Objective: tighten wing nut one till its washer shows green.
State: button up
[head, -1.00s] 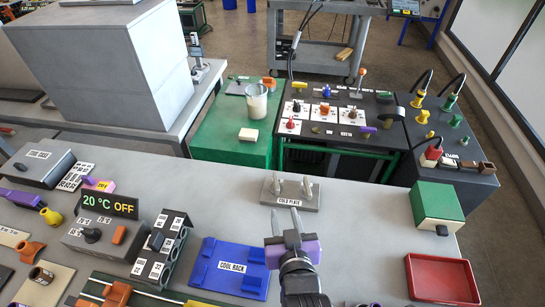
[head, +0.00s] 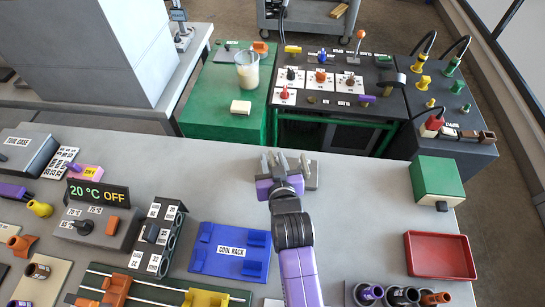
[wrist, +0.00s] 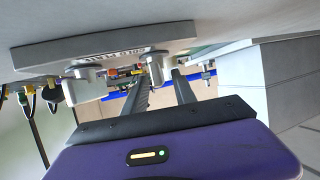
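My gripper (head: 279,168) reaches forward over the grey table, at the cold plate (head: 312,182). The cold plate (wrist: 60,53) shows there tilted, with two pale upright posts; one post (wrist: 155,68) appears near the fingertips. I cannot tell whether the fingers touch it. In the head view my gripper hides part of the plate. I cannot make out wing nut one or its washer in either view, and no green washer shows.
The blue cool rack (head: 205,262) lies left of my arm. A red tray (head: 440,280) and a green-topped box (head: 437,180) stand at the right. Beyond the table is a black panel (head: 335,75) with coloured knobs, beside a green surface (head: 215,120) holding a beaker (head: 247,70).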

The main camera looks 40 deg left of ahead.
jog(key=shift+w+a+f, duration=0.15)
jog(key=shift+w+a, duration=0.05)
grip_shut()
